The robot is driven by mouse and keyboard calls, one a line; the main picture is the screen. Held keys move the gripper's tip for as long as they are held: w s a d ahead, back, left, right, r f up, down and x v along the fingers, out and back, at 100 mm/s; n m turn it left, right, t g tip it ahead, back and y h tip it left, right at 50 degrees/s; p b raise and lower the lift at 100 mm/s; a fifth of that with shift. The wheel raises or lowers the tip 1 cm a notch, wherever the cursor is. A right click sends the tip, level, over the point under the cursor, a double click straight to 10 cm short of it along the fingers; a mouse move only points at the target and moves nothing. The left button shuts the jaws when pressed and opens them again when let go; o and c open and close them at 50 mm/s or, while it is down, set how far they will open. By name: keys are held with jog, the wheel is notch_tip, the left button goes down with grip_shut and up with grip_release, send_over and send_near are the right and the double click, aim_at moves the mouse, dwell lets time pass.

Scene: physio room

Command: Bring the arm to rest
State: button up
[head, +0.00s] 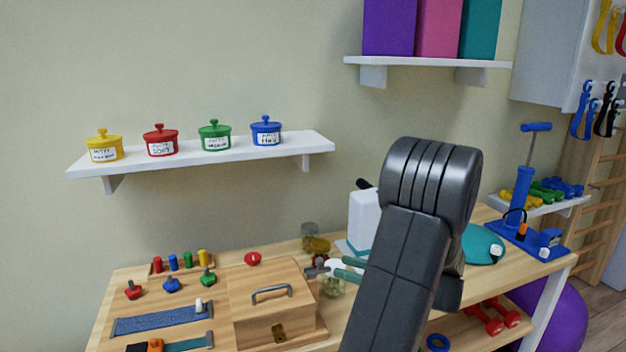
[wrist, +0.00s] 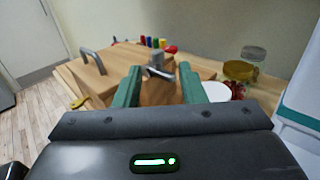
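My gripper (head: 343,269) is over the table's back middle, to the right of the wooden box, with its arm link hiding part of it in the head view. My arm is bent, raised over the table.
The wooden box (head: 262,314) with a handle stands left of my gripper. Glass jars (wrist: 241,68) and a white container (head: 363,217) are close by on the right. A wall shelf (head: 210,152) holds lidded pots. A higher shelf (head: 425,63) holds coloured binders.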

aim_at(318, 259)
jog(key=x, duration=0.7)
jog(key=shift+a, duration=0.5)
jog(key=shift+s+a, duration=0.15)
jog(key=shift+a, duration=0.15)
